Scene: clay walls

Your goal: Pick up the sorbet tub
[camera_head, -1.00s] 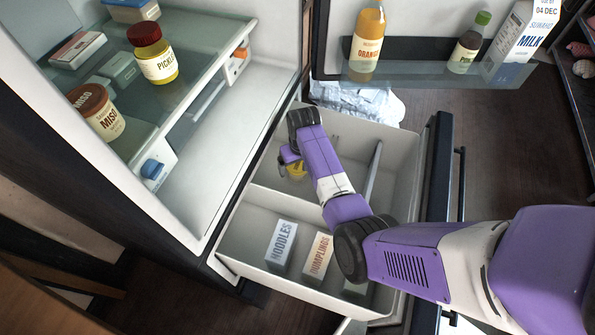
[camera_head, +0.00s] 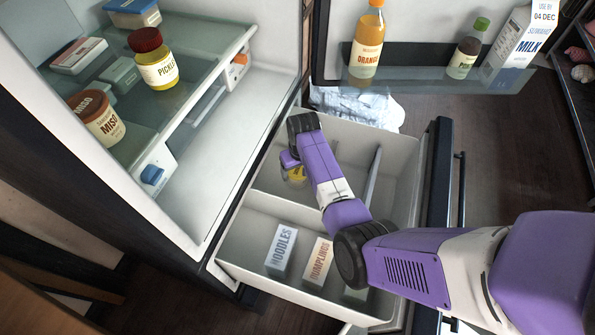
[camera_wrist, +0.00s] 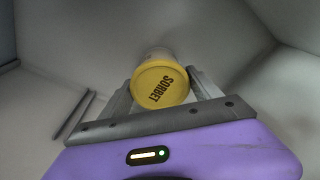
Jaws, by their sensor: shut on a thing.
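The sorbet tub (camera_wrist: 160,84) has a yellow lid marked SORBET and a pale body. In the wrist view it sits between the two fingers of my gripper (camera_wrist: 160,92), which is shut on it. In the head view, a bit of the yellow lid (camera_head: 296,174) shows below my gripper (camera_head: 291,164), inside the back compartment of the open drawer (camera_head: 265,205). My wrist and arm hide most of the tub there. I cannot tell whether its base touches the drawer floor.
Boxes of noodles (camera_head: 281,250) and dumplings (camera_head: 318,262) stand in the front compartment, behind a divider wall. The fridge shelf above holds a pickle jar (camera_head: 155,62) and a miso tub (camera_head: 97,118). The door shelf holds an orange bottle (camera_head: 367,45) and a milk carton (camera_head: 519,45).

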